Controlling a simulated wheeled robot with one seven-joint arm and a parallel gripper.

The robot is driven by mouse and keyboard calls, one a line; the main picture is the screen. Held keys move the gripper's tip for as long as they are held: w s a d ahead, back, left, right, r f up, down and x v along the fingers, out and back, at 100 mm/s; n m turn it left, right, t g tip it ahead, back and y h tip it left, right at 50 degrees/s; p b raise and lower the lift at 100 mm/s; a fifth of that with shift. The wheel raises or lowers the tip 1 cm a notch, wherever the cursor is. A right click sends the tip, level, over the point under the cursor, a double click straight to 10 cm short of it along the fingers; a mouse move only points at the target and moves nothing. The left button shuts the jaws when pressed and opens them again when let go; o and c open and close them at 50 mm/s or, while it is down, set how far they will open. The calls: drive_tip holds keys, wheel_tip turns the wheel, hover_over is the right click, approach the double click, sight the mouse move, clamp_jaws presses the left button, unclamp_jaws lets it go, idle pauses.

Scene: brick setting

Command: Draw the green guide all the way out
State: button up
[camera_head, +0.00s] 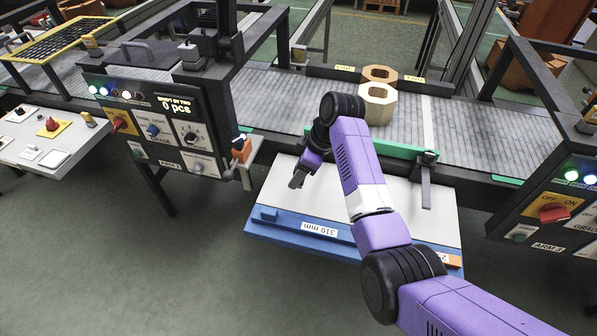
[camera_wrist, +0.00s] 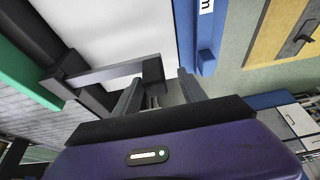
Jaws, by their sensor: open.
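The green guide (camera_head: 395,150) runs along the near edge of the grey conveyor, partly hidden behind my arm. Its green side also shows at the left of the wrist view (camera_wrist: 20,75). A dark bracket (camera_head: 427,178) sticks out toward me at its right end. In the wrist view a dark bar with an upturned end (camera_wrist: 108,73) reaches from the guide's side to my fingers. My gripper (camera_head: 297,181) is open, low over the white board near the guide's left part. The bar's end appears between or just beyond the fingertips (camera_wrist: 160,80); contact cannot be told.
A white board with a blue front edge (camera_head: 275,222) lies below the guide. Two hollow octagonal blocks (camera_head: 377,108) stand on the conveyor (camera_head: 480,140) behind my arm. Control panels (camera_head: 160,128) flank the board at left and right (camera_head: 560,205). A lever (camera_head: 240,152) juts near the left panel.

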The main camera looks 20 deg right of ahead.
drive_tip(key=b+v, duration=0.1)
drive_tip(key=v, duration=0.6)
drive_tip(key=shift+r, duration=0.4)
drive_tip(key=w+d+r+m+t+h, duration=0.35)
drive_tip(key=w+m+t, duration=0.25)
drive_tip(key=w+t, duration=0.2)
drive_tip(key=s+a+m+t, duration=0.2)
drive_tip(key=s, duration=2.5)
drive_tip(key=s+a+f+m+t, duration=0.1)
drive_tip(key=s+a+m+t, duration=0.1)
drive_tip(key=s, duration=2.6)
drive_tip(key=shift+a+f+m+b, duration=0.25)
drive_tip(key=shift+a+m+b, duration=0.15)
drive_tip(key=shift+a, duration=0.4)
